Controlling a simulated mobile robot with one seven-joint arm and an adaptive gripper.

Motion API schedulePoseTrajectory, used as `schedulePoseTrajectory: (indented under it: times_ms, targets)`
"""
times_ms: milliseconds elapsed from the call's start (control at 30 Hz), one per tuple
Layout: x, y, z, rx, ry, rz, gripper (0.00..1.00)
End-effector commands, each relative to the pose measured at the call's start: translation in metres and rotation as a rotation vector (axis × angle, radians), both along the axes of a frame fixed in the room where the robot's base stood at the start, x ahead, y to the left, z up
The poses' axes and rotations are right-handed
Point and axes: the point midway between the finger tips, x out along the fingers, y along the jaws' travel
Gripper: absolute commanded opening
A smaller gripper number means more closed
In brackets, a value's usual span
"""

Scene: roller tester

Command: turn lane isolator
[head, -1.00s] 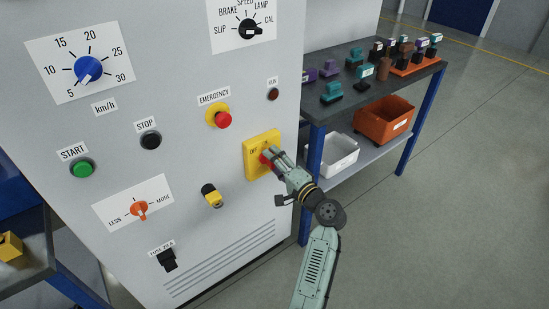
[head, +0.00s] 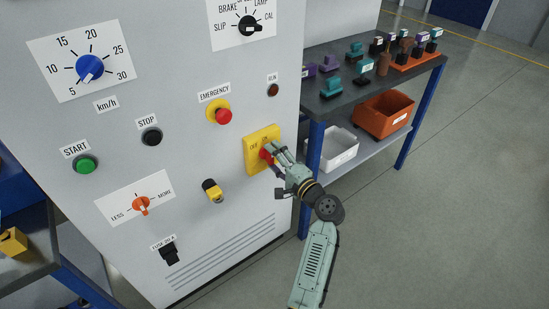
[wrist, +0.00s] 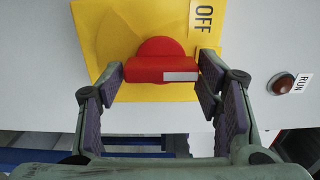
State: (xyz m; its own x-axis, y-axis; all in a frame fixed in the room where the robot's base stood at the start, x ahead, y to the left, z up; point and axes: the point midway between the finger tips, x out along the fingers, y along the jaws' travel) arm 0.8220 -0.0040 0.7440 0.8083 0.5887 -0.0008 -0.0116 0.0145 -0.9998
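The lane isolator is a yellow plate (head: 251,158) with a red knob (head: 265,155) on the grey cabinet front. An OFF label shows at the plate's upper left in the head view. In the wrist view the red knob (wrist: 150,68) has a bar lying level across the picture, with a white mark at its right end. My gripper (head: 272,151) is at the knob and partly hides it. In the wrist view my gripper (wrist: 162,77) has one finger at each end of the bar; both fingertips appear to touch it.
A red emergency button (head: 223,116) is above the plate and a yellow-black switch (head: 213,190) is at lower left. A run lamp (head: 273,90) is above right. A shelf bench (head: 330,105) with small parts and an orange bin (head: 383,114) stands right of the cabinet.

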Motion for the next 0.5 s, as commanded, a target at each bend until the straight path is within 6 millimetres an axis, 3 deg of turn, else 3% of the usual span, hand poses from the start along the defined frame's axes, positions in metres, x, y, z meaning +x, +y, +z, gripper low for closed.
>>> schedulePoseTrajectory:
  times_ms: [200, 500]
  targets:
    - [0.0003, -0.0002, 0.0005, -0.002, -0.001, -0.001, 0.75]
    - [-0.0005, -0.001, 0.0008, -0.002, -0.003, -0.001, 0.75]
